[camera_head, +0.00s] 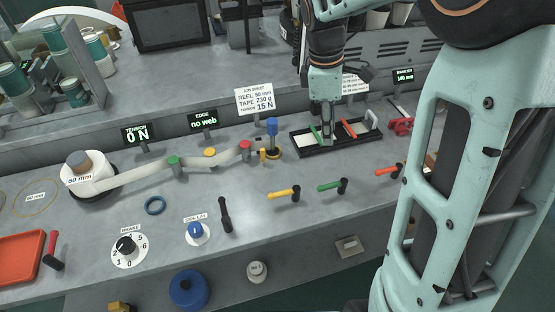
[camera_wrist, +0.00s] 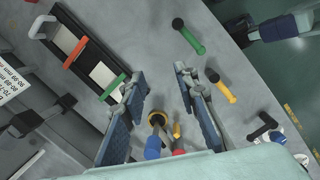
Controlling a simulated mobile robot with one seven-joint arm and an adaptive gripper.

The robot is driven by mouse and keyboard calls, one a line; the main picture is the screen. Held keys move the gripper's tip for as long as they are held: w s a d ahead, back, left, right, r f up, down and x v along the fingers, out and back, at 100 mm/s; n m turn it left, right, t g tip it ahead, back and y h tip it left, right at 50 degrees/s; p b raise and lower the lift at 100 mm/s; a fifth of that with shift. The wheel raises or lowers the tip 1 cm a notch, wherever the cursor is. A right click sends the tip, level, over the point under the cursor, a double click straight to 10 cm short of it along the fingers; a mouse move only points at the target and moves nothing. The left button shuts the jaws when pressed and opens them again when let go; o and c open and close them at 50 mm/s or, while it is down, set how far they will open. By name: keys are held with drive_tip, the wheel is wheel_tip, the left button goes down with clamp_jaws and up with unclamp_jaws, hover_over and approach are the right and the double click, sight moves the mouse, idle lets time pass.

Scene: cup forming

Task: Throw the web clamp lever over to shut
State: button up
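Several hand levers stand on the grey bench: yellow (camera_head: 283,193), green (camera_head: 332,187), orange (camera_head: 390,171) and black (camera_head: 225,213). I cannot read a label that marks one as the web clamp lever. The pale web (camera_head: 130,177) runs from the 60 mm reel past green, yellow and red-topped posts, ending near a blue-topped post (camera_head: 272,138). My gripper (camera_head: 328,138) points down near the black framed track, behind the levers. In the wrist view my gripper (camera_wrist: 160,80) is open with nothing between its fingers. The green lever (camera_wrist: 188,37) and yellow lever (camera_wrist: 222,90) lie to its right.
The black track (camera_head: 305,150) carries green and red crossbars and a grey handle. Displays read "0 N", "no web" and 140 mm. A job sheet (camera_head: 254,98) stands behind. A brake dial (camera_head: 127,247), side lay knob (camera_head: 196,231) and orange tray (camera_head: 22,258) are at the left.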

drive_tip(key=s+a+f+n+g+y+p, duration=0.1)
drive_tip(key=s+a+n, duration=0.2)
drive_tip(key=a, duration=0.3)
drive_tip(key=s+a+f+n+g, duration=0.1)
drive_tip(key=s+a+n, duration=0.2)
drive_tip(key=a, duration=0.2)
drive_tip(key=f, duration=0.3)
drive_tip(key=s+f, duration=0.1)
drive_tip(key=f, duration=0.2)
drive_tip(key=s+f, duration=0.1)
drive_tip(key=f, duration=0.2)
drive_tip(key=shift+d+f, duration=0.15)
drive_tip(key=shift+f, duration=0.2)
clamp_jaws()
